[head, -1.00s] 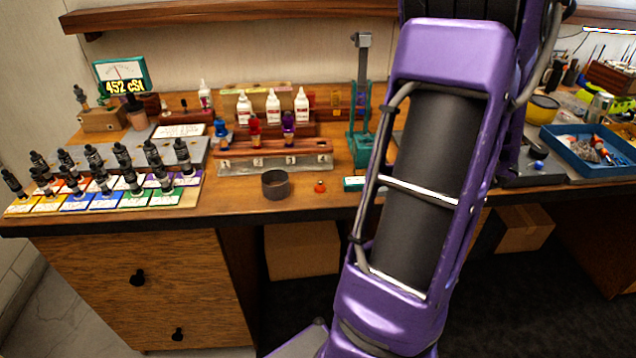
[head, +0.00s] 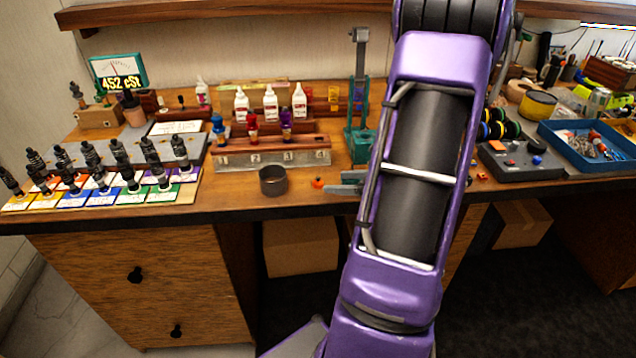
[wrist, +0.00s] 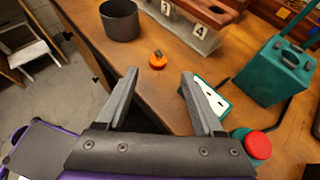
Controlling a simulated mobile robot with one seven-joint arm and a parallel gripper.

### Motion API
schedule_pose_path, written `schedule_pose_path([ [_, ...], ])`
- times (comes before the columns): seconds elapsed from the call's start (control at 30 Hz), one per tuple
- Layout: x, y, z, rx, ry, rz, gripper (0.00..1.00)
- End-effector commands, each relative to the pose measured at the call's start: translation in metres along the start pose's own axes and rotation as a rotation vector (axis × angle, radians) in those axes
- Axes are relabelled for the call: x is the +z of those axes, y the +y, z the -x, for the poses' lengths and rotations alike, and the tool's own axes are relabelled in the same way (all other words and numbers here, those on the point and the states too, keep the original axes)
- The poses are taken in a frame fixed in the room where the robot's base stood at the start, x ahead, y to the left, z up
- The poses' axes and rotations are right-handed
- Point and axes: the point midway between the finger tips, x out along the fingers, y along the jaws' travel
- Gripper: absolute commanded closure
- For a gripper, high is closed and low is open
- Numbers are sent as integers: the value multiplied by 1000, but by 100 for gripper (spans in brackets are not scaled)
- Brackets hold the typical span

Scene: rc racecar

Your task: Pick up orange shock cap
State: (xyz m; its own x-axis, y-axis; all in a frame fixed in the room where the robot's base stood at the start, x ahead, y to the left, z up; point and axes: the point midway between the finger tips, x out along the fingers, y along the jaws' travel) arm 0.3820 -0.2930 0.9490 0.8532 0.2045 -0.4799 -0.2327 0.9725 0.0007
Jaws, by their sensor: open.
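The orange shock cap (head: 317,182) is a small round piece lying on the wooden bench near its front edge, just right of a dark metal cup. In the wrist view the cap (wrist: 158,60) lies ahead of my gripper (wrist: 160,75), roughly centred between the two fingertips and a little beyond them. My gripper is open and empty, its two grey fingers spread apart. In the head view one grey finger shows near the bench edge, right of the cap; my purple arm hides the rest of the gripper.
The dark cup (head: 273,180) stands close left of the cap. A numbered wooden rack (head: 270,160) with coloured bottles is behind. A green press (head: 362,145) and a green-edged card (wrist: 211,99) are to the right. A red round knob (wrist: 257,145) sits near the right finger.

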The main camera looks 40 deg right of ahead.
Motion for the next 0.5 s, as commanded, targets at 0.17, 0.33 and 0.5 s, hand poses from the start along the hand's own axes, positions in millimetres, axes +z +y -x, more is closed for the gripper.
schedule_pose_path([
  [0.17,1,3,-19,4,-1,0,31],
  [0.33,2,4,-44,3,0,1,31],
  [0.5,1,3,-53,1,1,0,31],
])
